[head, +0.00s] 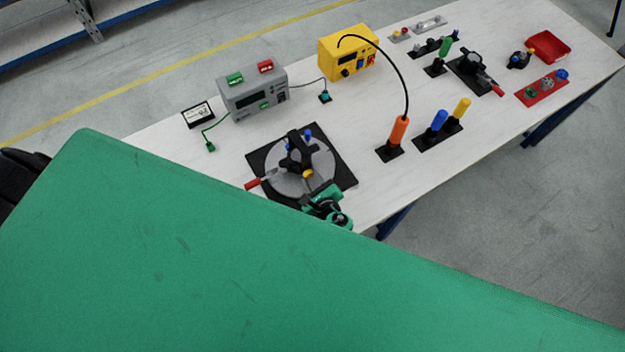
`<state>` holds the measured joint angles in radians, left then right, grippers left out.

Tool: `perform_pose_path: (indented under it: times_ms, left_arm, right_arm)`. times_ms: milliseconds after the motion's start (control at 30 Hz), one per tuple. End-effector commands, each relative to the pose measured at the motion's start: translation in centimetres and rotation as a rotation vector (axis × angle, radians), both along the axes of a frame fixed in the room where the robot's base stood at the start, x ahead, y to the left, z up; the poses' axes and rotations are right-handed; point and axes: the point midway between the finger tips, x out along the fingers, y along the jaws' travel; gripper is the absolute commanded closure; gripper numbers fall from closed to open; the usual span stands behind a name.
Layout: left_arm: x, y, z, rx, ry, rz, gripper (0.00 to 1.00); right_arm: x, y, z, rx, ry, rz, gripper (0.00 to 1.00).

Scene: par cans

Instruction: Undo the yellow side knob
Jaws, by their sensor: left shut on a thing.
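The yellow side knob (308,174) shows as a small yellow spot on the near side of a black fixture (298,150). The fixture stands on a grey round plate (284,181) over a black square base (343,168), and has small blue knobs (308,134). My left gripper (314,187), green and black, is at the plate's near right edge, shut on the yellow side knob. Its fingertips are small here, and the exact contact is hard to see. My right gripper is not in view.
A red handle (266,181) sticks out left of the plate. Grey (253,92) and yellow (348,51) boxes with cables stand behind. Orange (398,131), blue (438,121) and yellow (461,108) upright handles stand to the right.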

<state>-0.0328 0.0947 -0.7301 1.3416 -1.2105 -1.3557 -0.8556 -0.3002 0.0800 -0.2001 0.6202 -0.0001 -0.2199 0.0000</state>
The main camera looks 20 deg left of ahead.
Motion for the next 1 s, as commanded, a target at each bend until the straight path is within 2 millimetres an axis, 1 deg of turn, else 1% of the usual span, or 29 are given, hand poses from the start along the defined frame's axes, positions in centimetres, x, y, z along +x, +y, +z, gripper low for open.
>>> perform_pose_path:
  times_ms: [133,167,233,267,533,667,767,1000]
  left_arm:
    - [0.0,0.0,0.0,0.001,0.002,0.0,0.95]
    - [0.0,0.0,0.0,0.001,0.002,0.0,0.67]
    - [0.0,0.0,0.0,0.001,0.002,0.0,0.53]
    - [0.0,0.0,0.0,0.001,0.002,0.0,0.5]
    - [0.0,-0.1,0.0,0.001,0.002,0.0,0.5]
    - [-0.7,-0.7,0.1,0.0,0.002,-0.002,0.5]
    - [-1.9,-1.8,0.6,-0.002,0.003,-0.001,0.5]
    - [-5.8,-5.3,2.4,-0.004,0.003,-0.001,0.5]
  right_arm:
    - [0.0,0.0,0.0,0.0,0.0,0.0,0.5]
    - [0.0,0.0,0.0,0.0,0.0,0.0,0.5]
    - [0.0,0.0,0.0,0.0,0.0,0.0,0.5]
    - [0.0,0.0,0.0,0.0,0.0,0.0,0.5]
    - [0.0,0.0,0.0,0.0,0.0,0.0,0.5]
    - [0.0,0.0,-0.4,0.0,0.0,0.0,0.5]
    - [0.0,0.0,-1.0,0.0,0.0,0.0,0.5]
    - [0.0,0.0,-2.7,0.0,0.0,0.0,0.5]
